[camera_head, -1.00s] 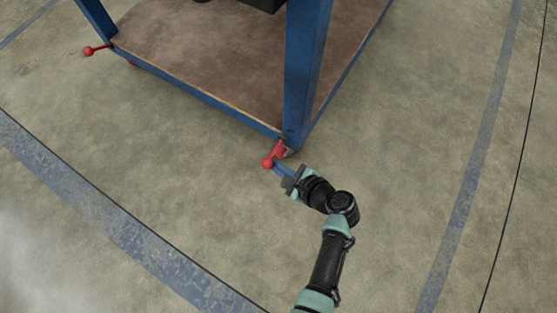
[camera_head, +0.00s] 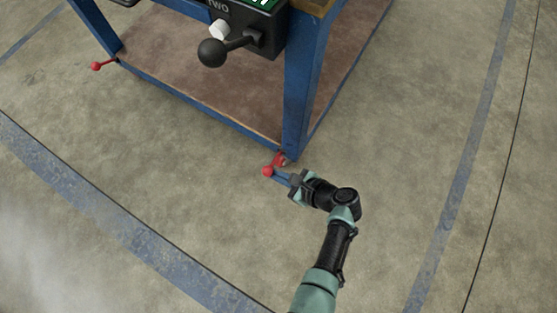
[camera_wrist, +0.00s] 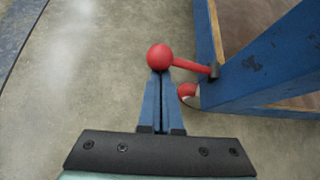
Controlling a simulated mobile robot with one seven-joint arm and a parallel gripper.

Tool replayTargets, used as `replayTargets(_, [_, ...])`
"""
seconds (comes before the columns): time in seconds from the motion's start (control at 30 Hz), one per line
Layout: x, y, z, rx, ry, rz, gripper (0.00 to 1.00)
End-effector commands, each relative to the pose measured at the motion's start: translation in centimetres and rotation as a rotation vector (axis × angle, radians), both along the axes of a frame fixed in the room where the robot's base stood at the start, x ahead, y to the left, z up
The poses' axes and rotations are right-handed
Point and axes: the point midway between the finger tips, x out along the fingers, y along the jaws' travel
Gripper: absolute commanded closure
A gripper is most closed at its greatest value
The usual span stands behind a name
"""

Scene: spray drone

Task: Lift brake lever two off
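A red brake lever with a ball end (camera_head: 267,171) sticks out from the foot of the blue table leg nearest me. In the wrist view its ball (camera_wrist: 160,57) is right at my fingertips, and its arm runs right to the leg. My gripper (camera_head: 276,176) is low near the floor, with its blue fingers together and only a thin slit between them in the wrist view (camera_wrist: 160,76). The ball is at the tips, not between the fingers. Whether they touch it I cannot tell.
A second red lever (camera_head: 96,66) is at the far left leg. A black box (camera_head: 265,38) marked "TWO", with a black ball handle (camera_head: 212,52), hangs above the table's brown lower shelf (camera_head: 190,70). The floor (camera_head: 150,150) in front is clear.

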Motion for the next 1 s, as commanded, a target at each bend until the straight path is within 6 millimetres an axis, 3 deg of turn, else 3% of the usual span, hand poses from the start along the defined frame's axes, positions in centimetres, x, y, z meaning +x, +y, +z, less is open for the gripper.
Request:
replayTargets(0.03, [0.4, 0.0, 1.2, 0.025, 0.023, 0.000, 1.00])
replayTargets(0.2, [0.5, -0.1, 1.7, 0.088, 0.111, 0.001, 1.00])
replayTargets(1.0, [0.6, -0.3, 2.1, 0.081, 0.105, 0.001, 1.00])
